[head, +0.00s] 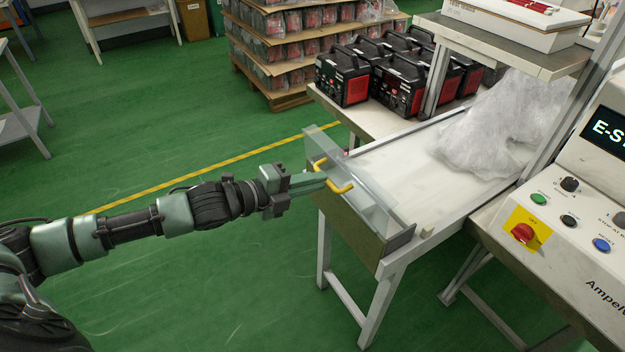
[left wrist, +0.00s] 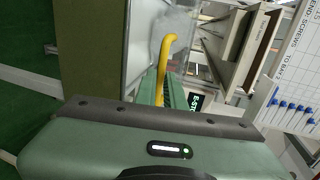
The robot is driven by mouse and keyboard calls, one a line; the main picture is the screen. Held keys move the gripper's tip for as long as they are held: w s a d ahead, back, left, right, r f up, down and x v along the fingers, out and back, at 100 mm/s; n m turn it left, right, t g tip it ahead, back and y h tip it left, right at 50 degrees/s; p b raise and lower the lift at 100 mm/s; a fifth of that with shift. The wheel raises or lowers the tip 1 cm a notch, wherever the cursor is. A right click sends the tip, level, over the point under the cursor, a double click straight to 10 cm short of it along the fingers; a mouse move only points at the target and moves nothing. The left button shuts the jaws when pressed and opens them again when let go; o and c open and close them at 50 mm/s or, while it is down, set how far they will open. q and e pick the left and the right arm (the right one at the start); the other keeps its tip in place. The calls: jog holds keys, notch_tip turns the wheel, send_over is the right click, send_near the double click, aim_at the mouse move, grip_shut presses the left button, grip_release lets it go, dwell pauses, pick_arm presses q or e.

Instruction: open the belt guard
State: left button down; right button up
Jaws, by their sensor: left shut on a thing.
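The belt guard (head: 375,203) is a clear panel across the near end of the pale conveyor belt (head: 400,163). It carries a yellow handle (head: 344,188) on its outer face. My left gripper (head: 322,180) reaches in from the left and is shut on the yellow handle. My right gripper is not in view.
A crumpled clear plastic sheet (head: 490,128) lies on the belt. Black and red power units (head: 342,78) stand behind it. A control panel with a red stop button (head: 523,233) is at the right. Green floor (head: 180,290) is open at the left.

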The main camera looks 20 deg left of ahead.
pick_arm(q)
jog(key=shift+s+f, duration=0.25)
jog(key=shift+f, duration=0.75)
jog(key=c, duration=1.5)
grip_release()
jog(key=shift+w+g, duration=0.15)
jog(key=shift+g, duration=0.15)
jog(key=shift+w+d, duration=0.2)
jog(key=shift+w, duration=0.1)
jog(key=shift+r, duration=0.15)
jog(key=shift+b+v, duration=0.65)
jog(key=shift+v, duration=3.25)
